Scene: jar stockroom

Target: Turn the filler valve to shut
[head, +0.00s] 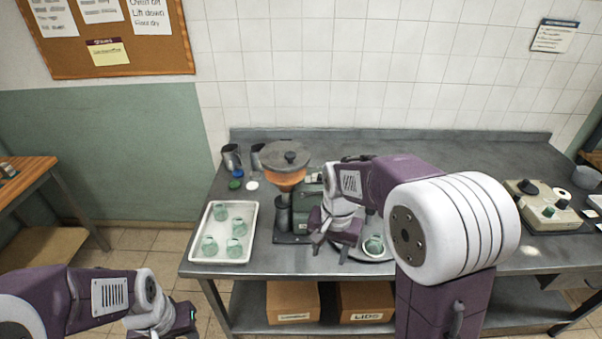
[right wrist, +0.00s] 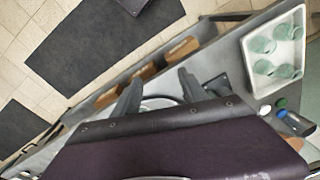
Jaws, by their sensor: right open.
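The filler (head: 285,180) stands on the steel counter, with a lidded hopper holding orange contents over a dark stand. I cannot clearly make out its valve; my right arm and gripper cover the area to its right. My right gripper (head: 331,251) is open, pointing down just right of the filler's base, apart from it. In the right wrist view its two fingers (right wrist: 158,90) are spread with nothing between them. A greenish glass jar (head: 374,246) sits on a round plate right of the gripper. My left gripper (head: 182,318) is low at the left, its fingers not clear.
A white tray (head: 200,252) with several jars lies left of the filler; it also shows in the right wrist view (right wrist: 250,48). Metal cups (head: 231,157) and coloured lids (head: 236,184) are behind it. A control box (head: 541,207) stands at right. Cardboard boxes (head: 292,303) are on the lower shelf.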

